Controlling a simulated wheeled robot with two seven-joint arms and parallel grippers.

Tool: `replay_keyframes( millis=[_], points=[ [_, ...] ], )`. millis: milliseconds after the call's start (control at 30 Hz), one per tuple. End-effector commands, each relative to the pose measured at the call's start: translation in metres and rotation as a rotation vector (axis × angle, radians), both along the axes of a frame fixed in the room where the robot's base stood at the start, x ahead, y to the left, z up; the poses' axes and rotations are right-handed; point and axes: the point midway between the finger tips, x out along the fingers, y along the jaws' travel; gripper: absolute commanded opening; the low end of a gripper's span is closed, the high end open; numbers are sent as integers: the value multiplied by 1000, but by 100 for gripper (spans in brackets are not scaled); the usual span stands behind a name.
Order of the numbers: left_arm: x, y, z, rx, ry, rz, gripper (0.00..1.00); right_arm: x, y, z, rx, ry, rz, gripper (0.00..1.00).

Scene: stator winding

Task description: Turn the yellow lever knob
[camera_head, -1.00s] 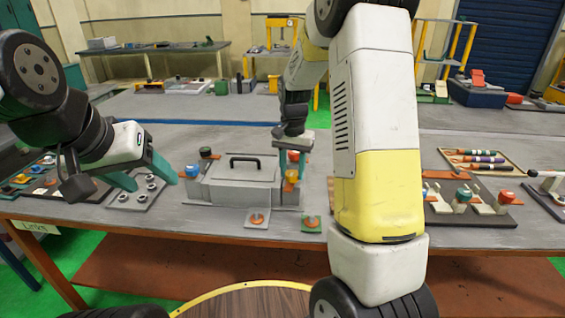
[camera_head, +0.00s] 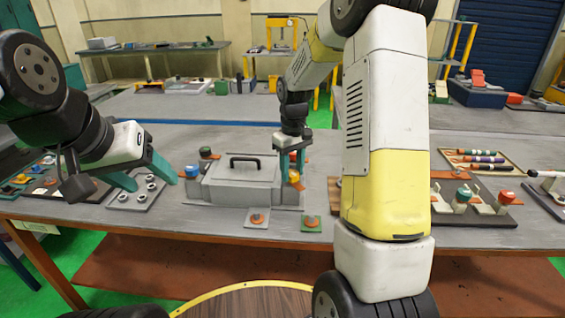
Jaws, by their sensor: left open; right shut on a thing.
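The yellow lever knob (camera_head: 294,176) is at the right end of the grey box (camera_head: 241,184) with a black handle on its lid. My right gripper (camera_head: 293,167) comes down on it from above and is shut on it, its teal fingers hiding part of the knob. An orange part shows just below and to the right of the knob. A blue knob (camera_head: 192,171) and a dark-topped knob (camera_head: 206,153) stand at the box's left end. My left gripper (camera_head: 151,180) is open and empty, above the table left of the box.
A grey plate with several round metal pieces (camera_head: 138,195) lies below my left gripper. Two small plates with orange discs, one grey (camera_head: 256,217) and one green (camera_head: 311,223), lie at the front. A rack with orange and teal knobs (camera_head: 470,202) stands at the right.

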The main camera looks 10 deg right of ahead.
Motion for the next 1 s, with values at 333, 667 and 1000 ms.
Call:
replay_keyframes(
  millis=[333,667,1000],
  points=[
    [0,0,0,0,0,0,61,-2,0,-4,1,8,329,0],
    [0,0,0,0,0,0,61,-3,0,-4,1,9,609,0],
    [0,0,0,0,0,0,61,-3,0,-4,3,10,782,0]
  ],
)
